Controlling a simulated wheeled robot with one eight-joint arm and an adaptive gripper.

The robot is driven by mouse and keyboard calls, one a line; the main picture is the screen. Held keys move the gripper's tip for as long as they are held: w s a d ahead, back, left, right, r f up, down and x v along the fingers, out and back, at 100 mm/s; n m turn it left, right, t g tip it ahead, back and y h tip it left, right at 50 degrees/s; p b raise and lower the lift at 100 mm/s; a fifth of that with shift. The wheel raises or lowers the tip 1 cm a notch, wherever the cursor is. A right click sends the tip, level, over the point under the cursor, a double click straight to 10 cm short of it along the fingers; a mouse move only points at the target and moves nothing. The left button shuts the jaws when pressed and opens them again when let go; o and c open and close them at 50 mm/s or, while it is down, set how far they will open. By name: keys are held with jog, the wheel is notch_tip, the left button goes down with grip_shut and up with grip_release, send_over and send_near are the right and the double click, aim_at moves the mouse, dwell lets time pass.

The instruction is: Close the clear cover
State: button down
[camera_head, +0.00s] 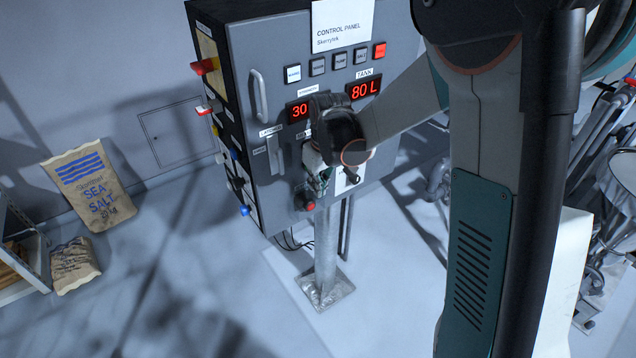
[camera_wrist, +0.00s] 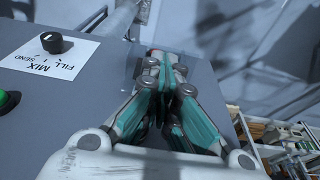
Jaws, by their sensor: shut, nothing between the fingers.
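My gripper (camera_head: 318,186) is at the lower front of the grey control panel (camera_head: 232,70), just above a red button (camera_head: 309,206). In the wrist view my gripper (camera_wrist: 166,62) has its teal-padded fingers together, with nothing seen between them. The fingers lie over the panel's grey face (camera_wrist: 95,100), near its edge. I cannot tell whether they touch it.
The wrist view shows a black knob (camera_wrist: 55,42) on a white MIX/FILL/SEND label and a green button (camera_wrist: 8,101). A lever slot (camera_head: 275,155) and red displays (camera_head: 363,89) are on the panel. Salt sacks (camera_head: 92,185) stand at left. Pipes (camera_head: 605,130) are at right.

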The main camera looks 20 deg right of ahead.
aim_at(321, 199)
jog(key=shift+f, duration=0.1)
jog(key=shift+s+f+t+b, duration=0.2)
jog(key=shift+s+t+b, duration=0.1)
jog(key=shift+b, duration=0.15)
jog(key=shift+s+d+f+t+b, duration=0.15)
jog(key=shift+t+b, duration=0.15)
jog(key=f+t+b, duration=0.1)
jog(key=s+f+y+b, duration=0.1)
jog(key=shift+s+d+t+b, duration=0.1)
jog(key=shift+d+t+b, duration=0.1)
jog(key=shift+t+b, duration=0.2)
notch_tip(321, 199, down, 10)
jog(key=t+y+b, duration=0.1)
jog(key=t+b, duration=0.3)
jog(key=b, duration=0.9)
jog(key=shift+f, duration=0.25)
jog(key=shift+r, duration=0.1)
